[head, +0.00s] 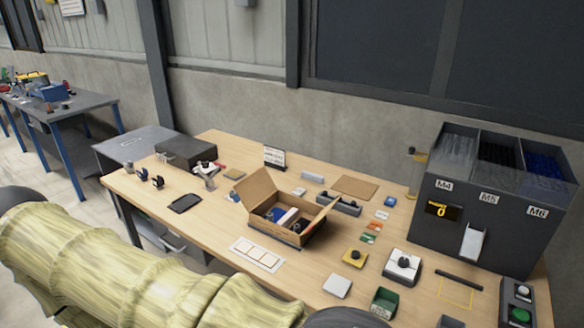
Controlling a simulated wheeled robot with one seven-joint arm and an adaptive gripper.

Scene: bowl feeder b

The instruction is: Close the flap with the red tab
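An open cardboard box (268,228) stands near the middle of the wooden table. Its left flap (257,190) stands up and leans outward. A narrower flap (322,215) stands up on the right side. Inside are dark, blue, red-brown and white items, only partly visible. I cannot make out a red tab on either flap at this size. My arm, in a pale yellow sleeve, crosses the lower left in front of the table. My gripper is not in view.
A grey dispenser (471,228) with three bins stands at the right. A white card strip (257,254), a yellow block (355,258), a white-topped device (402,266) and a green bin (384,303) lie around the box. The wooden table (205,232) is clear left of the card strip.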

